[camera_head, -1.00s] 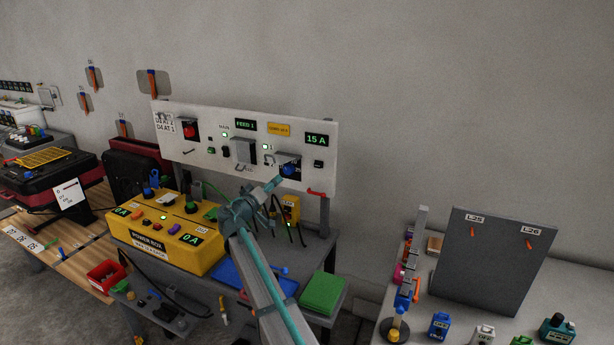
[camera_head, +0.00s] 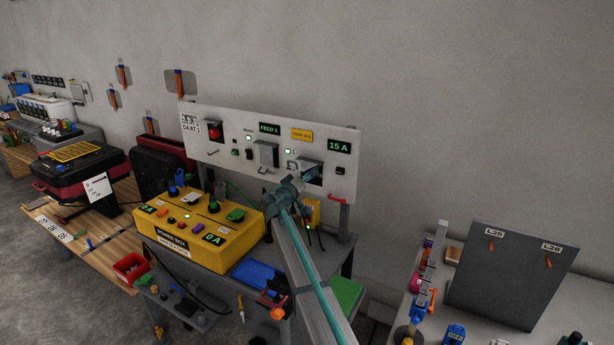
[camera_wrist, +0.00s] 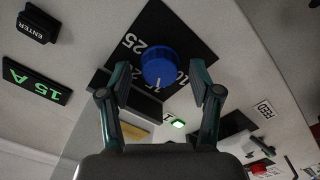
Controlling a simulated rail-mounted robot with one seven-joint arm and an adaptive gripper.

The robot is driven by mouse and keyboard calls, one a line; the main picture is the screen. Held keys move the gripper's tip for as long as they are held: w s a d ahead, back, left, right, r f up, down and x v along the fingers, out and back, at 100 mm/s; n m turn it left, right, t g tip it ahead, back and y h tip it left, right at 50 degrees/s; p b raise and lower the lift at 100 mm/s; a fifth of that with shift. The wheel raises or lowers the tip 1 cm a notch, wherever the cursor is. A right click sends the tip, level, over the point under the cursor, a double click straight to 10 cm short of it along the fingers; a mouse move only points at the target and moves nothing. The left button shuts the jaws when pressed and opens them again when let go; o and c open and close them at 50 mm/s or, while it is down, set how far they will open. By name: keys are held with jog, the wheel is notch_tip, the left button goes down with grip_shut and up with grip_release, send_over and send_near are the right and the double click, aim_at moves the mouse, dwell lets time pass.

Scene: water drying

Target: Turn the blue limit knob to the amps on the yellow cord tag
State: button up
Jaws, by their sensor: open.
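The blue limit knob (camera_wrist: 159,65) sits on a black dial plate (camera_wrist: 165,22) in the wrist view, with white numbers around it. Its white pointer line faces the lower edge of the picture; the nearest number is partly hidden. My gripper (camera_wrist: 160,78) is open, one finger on each side of the knob, with no clear contact. In the head view my gripper (camera_head: 312,183) covers the knob. The panel display (camera_head: 339,147) reads 15 A. A yellow tag (camera_head: 302,135) is on the panel; its small print is hard to read, and it shows in the wrist view (camera_wrist: 135,131).
The white panel (camera_head: 225,155) stands above a yellow power box (camera_head: 200,235) whose displays read 0 A. An ENTER button (camera_wrist: 36,24) lies beside the dial. A grey board (camera_head: 510,275) stands at right.

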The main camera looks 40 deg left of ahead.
jog(key=c, duration=1.1)
jog(key=shift+c, duration=0.2)
jog(key=shift+f+n+b, duration=0.2)
jog(key=shift+n+b, duration=0.2)
jog(key=shift+b, duration=0.2)
jog(key=shift+n+b, duration=3.15)
jog(key=shift+n, duration=2.35)
